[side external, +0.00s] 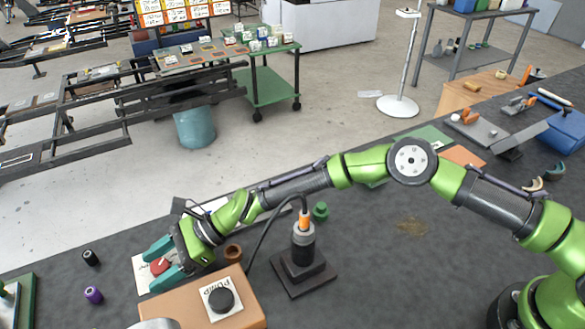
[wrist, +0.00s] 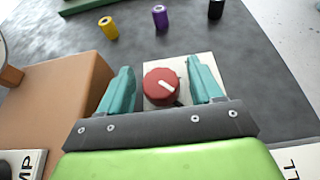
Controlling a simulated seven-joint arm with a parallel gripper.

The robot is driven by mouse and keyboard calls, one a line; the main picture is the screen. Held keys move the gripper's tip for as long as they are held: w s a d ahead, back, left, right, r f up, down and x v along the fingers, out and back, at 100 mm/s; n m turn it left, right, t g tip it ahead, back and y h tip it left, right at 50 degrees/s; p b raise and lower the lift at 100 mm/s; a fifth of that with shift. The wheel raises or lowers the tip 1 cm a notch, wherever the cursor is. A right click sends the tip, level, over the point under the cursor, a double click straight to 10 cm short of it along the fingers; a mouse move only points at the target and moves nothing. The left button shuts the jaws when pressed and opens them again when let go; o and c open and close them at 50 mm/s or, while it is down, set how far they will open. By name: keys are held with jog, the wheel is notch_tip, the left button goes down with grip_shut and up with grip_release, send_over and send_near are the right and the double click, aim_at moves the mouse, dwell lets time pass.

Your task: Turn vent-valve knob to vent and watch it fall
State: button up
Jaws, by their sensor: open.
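A red knob (wrist: 162,87) with a white pointer line sits on a pale plate (wrist: 186,65). In the wrist view the pointer slants toward the lower right. The red knob also shows in the side view (side external: 159,266), partly covered by my gripper. My gripper (wrist: 163,82) has two teal fingers, open, one on each side of the knob. In the wrist view a gap shows between each finger and the knob. The labels on the plate are hidden or too small to read.
A tan box with a black PUMP knob (side external: 221,300) stands right beside my gripper. A dark post with an orange top (side external: 304,222) stands on a square base further right. The mat's middle is mostly clear.

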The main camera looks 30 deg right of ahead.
jog(key=c, duration=1)
jog(key=shift+o, duration=0.2)
jog(key=shift+w+n+g, duration=0.1)
jog(key=shift+n+g, duration=0.4)
jog(key=shift+g, duration=0.1)
jog(key=shift+n, duration=0.3)
jog(key=o, duration=1)
jog(key=shift+g, duration=0.3)
jog(key=shift+c, duration=0.2)
jog(key=v, duration=1.7)
